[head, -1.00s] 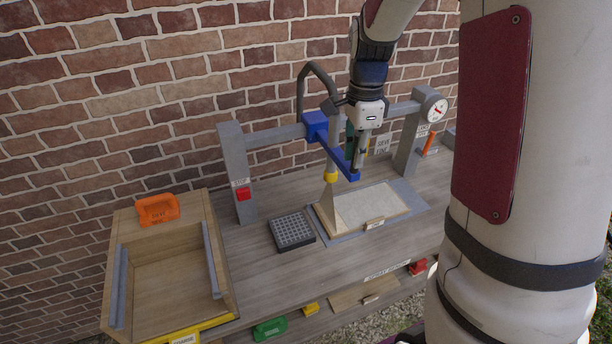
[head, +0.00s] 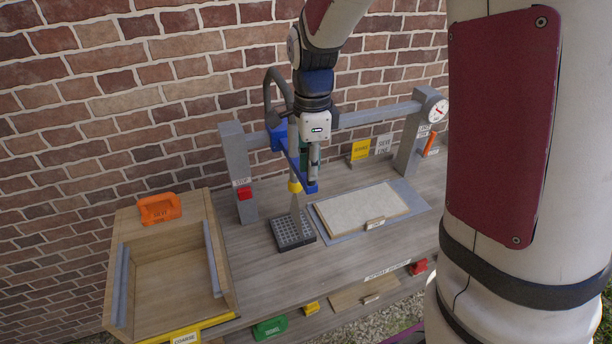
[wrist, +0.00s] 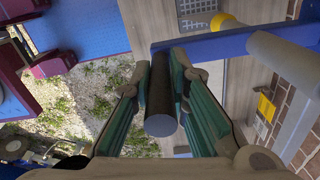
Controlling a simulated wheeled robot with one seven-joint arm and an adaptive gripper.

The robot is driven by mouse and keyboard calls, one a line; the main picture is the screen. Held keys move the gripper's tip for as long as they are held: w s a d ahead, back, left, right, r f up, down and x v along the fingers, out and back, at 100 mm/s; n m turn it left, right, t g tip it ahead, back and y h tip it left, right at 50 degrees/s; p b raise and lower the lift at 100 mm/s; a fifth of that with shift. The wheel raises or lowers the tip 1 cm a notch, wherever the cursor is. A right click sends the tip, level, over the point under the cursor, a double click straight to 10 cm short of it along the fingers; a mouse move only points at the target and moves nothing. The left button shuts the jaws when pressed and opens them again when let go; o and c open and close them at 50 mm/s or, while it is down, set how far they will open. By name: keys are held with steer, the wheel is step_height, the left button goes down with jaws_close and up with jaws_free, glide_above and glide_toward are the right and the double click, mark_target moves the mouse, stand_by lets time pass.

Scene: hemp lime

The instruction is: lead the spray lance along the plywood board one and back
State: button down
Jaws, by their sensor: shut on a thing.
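The spray lance (head: 295,187) hangs from a blue carriage (head: 278,137) on the grey rail, with a yellow ring at its nozzle. Its pale spray cone (head: 295,215) points down over the dark grate (head: 283,243), left of the board. My gripper (head: 310,170) is at the blue arm of the lance. In the wrist view both green fingers close around a dark round handle (wrist: 161,122) of the lance. The plywood board (head: 350,223), with a pale speckled top, lies flat on a grey-blue sheet right of the grate. A small label stands at its front edge.
The grey rail (head: 370,115) runs between two posts. A red stop button (head: 244,194) is on the left post and a dial (head: 435,107) on the right. An open wooden bin (head: 170,280) stands left. A brick wall closes the back.

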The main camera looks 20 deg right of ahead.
steer(key=shift+w+a+r, duration=0.1)
steer(key=shift+w+a, duration=0.1)
steer(key=shift+a, duration=0.6)
stand_by(0.4)
steer(key=c, duration=1.5)
jaws_free()
steer(key=shift+c, duration=0.2)
steer(key=shift+s, duration=0.15)
step_height(320, 180, up, 9)
steer(key=p, duration=0.3)
steer(key=shift+s, duration=0.1)
